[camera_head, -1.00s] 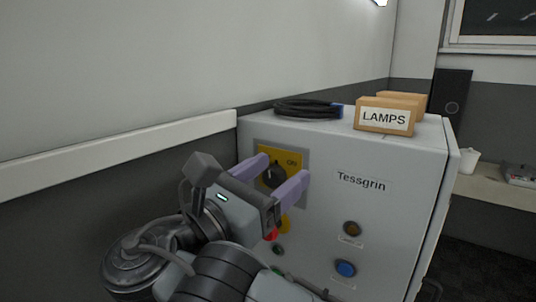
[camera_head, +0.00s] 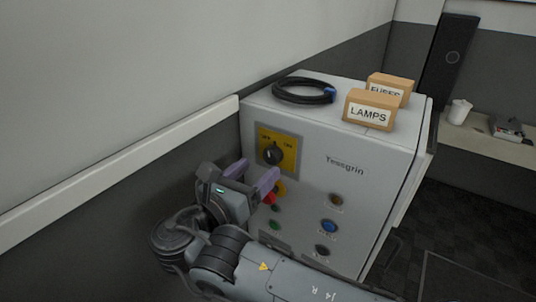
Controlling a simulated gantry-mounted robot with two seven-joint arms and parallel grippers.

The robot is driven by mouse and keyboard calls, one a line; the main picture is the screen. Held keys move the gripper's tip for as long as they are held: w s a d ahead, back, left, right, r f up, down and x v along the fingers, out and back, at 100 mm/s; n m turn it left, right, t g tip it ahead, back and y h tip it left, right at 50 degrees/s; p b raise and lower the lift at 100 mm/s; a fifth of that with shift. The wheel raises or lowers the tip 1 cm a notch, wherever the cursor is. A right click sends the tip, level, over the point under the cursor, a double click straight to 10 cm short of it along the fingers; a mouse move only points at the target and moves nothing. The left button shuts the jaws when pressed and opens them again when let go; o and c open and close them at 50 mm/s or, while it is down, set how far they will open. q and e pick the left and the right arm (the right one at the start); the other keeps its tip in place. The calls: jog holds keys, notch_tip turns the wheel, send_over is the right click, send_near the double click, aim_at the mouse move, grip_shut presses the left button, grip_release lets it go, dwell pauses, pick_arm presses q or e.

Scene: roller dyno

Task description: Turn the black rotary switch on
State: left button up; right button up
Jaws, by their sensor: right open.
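The black rotary switch (camera_head: 272,155) sits on a yellow plate (camera_head: 290,153) at the upper left of the grey cabinet's front. The plate has OFF and ON marks at its top. My right gripper (camera_head: 256,174) is open and empty, just below and left of the switch, apart from it in the picture. Its two purple fingers are spread. The switch is in full view. Its exact pointing direction is too small to read with certainty. My left gripper is not in view.
The grey cabinet (camera_head: 350,205) carries several other buttons, including a blue one (camera_head: 329,226) and a red one (camera_head: 269,199) close to my gripper. A coiled black cable (camera_head: 302,98) and boxes marked LAMPS (camera_head: 369,111) and FUSES (camera_head: 390,83) lie on top. The wall is close at left.

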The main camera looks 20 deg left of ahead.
aim_at(270, 159)
jog(key=shift+p+x, duration=0.6)
jog(key=shift+x, duration=2)
